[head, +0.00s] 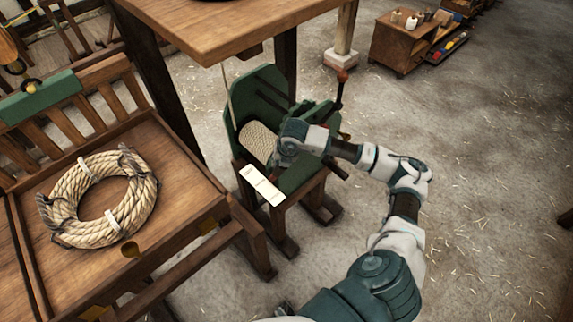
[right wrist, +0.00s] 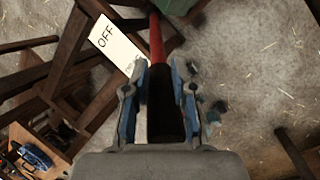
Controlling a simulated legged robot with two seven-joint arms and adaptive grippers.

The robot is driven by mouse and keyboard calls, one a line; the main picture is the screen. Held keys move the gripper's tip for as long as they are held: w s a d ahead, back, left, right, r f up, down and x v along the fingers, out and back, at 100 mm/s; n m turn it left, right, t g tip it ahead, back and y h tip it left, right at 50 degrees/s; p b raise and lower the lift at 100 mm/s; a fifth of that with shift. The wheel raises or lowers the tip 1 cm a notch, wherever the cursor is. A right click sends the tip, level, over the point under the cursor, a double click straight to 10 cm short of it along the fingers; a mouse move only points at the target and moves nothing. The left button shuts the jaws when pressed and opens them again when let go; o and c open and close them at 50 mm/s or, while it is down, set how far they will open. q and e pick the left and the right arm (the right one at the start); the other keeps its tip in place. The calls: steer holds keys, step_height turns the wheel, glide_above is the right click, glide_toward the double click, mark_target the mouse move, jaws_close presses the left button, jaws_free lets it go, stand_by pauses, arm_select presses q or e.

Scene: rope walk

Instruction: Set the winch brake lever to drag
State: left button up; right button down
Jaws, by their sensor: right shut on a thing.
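The green winch (head: 262,88) stands on a wooden frame, with rope wound on its drum (head: 258,141). A white label plate (head: 262,185) is on its near side. In the right wrist view the plate (right wrist: 112,42) reads "OFF", and a second word is partly hidden by my finger. My right gripper (head: 284,157) is at the winch, just above the plate. In the right wrist view it is shut on the brake lever (right wrist: 156,40), which has a red shaft and a dark end between the fingers. The gripper hides the lever in the head view. My left gripper is not in view.
A red-knobbed handle (head: 342,78) stands up at the winch's right side. A wooden table (head: 230,28) overhangs behind the winch. A wooden bench (head: 190,190) with a coil of rope (head: 103,198) is at left.

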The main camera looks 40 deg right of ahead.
steer(key=shift+w+a, duration=0.1)
steer(key=shift+a, duration=0.7)
steer(key=c, duration=1.3)
jaws_free()
steer(key=o, duration=0.4)
steer(key=shift+o, duration=0.7)
steer(key=shift+w+a+r, duration=0.1)
steer(key=shift+a, duration=0.1)
steer(key=shift+a+r, duration=0.1)
steer(key=shift+a, duration=0.05)
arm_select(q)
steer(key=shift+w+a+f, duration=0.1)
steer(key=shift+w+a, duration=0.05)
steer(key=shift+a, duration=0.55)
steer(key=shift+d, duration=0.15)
arm_select(e)
steer(key=shift+d, duration=0.25)
